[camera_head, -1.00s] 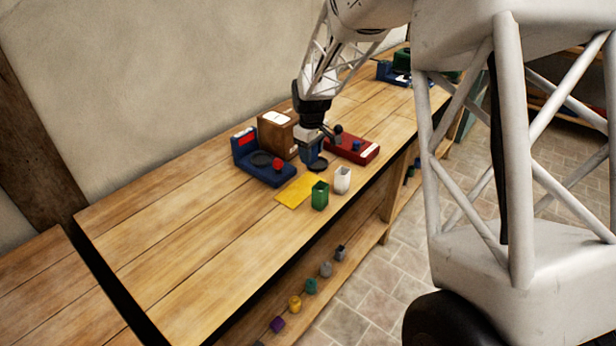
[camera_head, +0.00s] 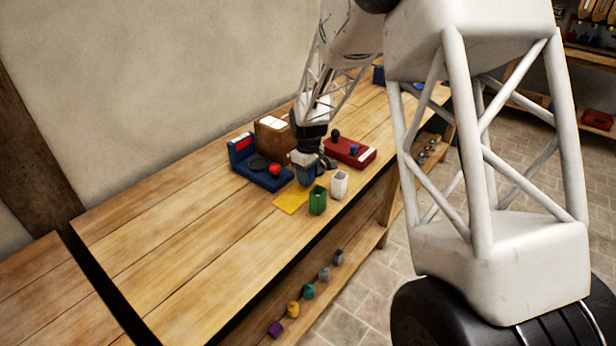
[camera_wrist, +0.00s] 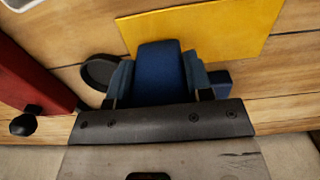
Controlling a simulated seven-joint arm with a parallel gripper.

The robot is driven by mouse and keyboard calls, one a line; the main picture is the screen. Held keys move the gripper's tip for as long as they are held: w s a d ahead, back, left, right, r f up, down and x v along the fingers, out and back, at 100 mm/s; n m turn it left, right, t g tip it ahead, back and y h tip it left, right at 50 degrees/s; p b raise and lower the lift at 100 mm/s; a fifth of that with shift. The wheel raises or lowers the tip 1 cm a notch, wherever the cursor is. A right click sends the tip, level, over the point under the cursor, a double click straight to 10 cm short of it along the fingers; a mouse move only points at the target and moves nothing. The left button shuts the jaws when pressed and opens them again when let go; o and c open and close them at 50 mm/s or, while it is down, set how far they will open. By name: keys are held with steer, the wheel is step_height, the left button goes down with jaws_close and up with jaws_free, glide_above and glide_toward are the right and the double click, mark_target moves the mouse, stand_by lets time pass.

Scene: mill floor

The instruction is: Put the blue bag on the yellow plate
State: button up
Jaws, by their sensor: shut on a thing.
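My gripper (camera_head: 304,164) is shut on the blue bag (camera_head: 304,177), which shows between the two fingers in the wrist view (camera_wrist: 160,72). The yellow plate (camera_head: 289,203) is a thin flat sheet on the bench, just in front of and left of the bag in the head view. In the wrist view the yellow plate (camera_wrist: 232,30) lies beyond the bag, and the bag's far end overlaps its near edge. The bag's underside is hidden, so I cannot tell how high it is above the bench.
A green container (camera_head: 317,201) and a white container (camera_head: 339,185) stand right of the plate. A blue device (camera_head: 262,178) with a red knob is at left, a brown box (camera_head: 272,140) behind. A red device (camera_head: 351,153) and a dark disc (camera_wrist: 100,72) are nearby. The bench's left is clear.

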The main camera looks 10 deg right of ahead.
steer(key=shift+f, duration=0.7)
steer(key=shift+f, duration=0.15)
steer(key=o, duration=1)
steer(key=shift+o, duration=0.2)
step_height(320, 180, up, 12)
steer(key=shift+r, duration=0.15)
stand_by(0.4)
